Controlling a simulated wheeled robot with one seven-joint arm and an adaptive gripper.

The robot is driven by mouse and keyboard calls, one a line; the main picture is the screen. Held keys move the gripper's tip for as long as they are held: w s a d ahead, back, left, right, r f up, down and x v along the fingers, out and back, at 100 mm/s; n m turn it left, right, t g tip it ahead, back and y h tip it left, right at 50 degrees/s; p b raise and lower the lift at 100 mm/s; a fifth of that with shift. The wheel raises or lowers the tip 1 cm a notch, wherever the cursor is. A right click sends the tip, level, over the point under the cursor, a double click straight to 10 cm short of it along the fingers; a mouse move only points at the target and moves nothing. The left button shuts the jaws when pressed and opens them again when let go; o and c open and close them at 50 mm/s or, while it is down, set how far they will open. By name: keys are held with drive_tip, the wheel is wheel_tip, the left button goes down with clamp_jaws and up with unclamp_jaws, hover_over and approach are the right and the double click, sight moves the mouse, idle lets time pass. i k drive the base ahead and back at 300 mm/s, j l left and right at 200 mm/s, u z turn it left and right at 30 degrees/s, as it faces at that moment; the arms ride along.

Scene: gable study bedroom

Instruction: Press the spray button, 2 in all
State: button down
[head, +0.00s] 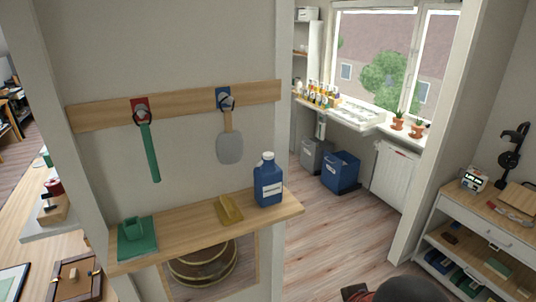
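I cannot make out a spray button for certain in the head view. A blue bottle (268,182) with a white label and a small pale top stands upright at the right end of a wooden wall shelf (185,236). Several small coloured bottles or packets (318,97) stand far off by the window, too small to tell whether any has a spray button. A dark rounded part of my arm shows at the bottom edge. My gripper's fingers are not in view.
A green holder (137,240) and a yellow piece (229,210) lie on the shelf. A green-handled tool (148,150) and a grey paddle (230,147) hang above. A drawer unit (480,222) stands at right. Open wooden floor (325,225) lies between.

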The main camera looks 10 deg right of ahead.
sight(268, 155)
drive_tip(key=j+z, duration=0.1)
drive_tip(key=z, duration=0.45)
drive_tip(key=i+j+z, duration=0.15)
drive_tip(key=j+z, duration=0.2)
drive_tip(key=j, duration=0.4)
drive_tip(key=i+j+z, duration=0.1)
drive_tip(key=j+z, duration=0.25)
drive_tip(key=j, duration=1.15)
